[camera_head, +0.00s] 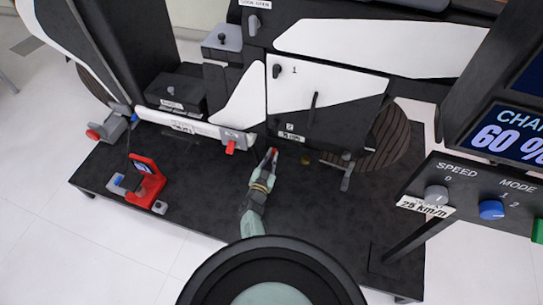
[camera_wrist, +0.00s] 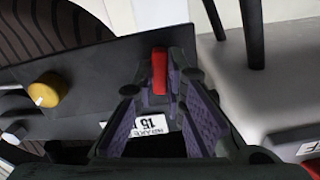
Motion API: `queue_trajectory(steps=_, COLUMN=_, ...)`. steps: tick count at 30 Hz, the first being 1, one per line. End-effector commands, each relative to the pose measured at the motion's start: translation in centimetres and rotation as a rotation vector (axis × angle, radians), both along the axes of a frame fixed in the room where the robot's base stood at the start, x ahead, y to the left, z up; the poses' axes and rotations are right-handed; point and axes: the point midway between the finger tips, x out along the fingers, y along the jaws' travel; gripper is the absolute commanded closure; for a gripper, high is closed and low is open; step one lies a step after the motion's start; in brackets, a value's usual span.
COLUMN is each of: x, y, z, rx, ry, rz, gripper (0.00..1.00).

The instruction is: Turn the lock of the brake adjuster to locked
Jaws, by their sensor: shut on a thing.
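In the wrist view, a red lever (camera_wrist: 159,72), which appears to be the lock, stands between the tips of my gripper (camera_wrist: 160,85). The purple-padded fingers are closed around it. A yellow knob (camera_wrist: 47,90) with a white mark sits on the same dark panel to the left, apart from my gripper. In the head view, my gripper (camera_head: 268,160) reaches the lower edge of the chassis, and a bit of red (camera_head: 274,152) shows at its tip. The yellow knob (camera_head: 307,160) is just to its right. The lever's exact angle is hard to judge.
Another red lever (camera_head: 230,147) on a grey block is close on the left. A red stand (camera_head: 146,180) is on the dark platform (camera_head: 200,210) farther left. A control box (camera_head: 470,200) with knobs is at right. The platform's front is mostly clear.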

Motion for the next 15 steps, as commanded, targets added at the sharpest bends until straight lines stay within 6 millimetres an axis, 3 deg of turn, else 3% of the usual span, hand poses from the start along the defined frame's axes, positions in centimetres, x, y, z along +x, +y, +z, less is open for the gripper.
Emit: queue_trajectory(steps=15, x=0.09, y=-0.04, z=0.11, rx=-0.197, ry=0.062, rz=-0.001, gripper=1.00)
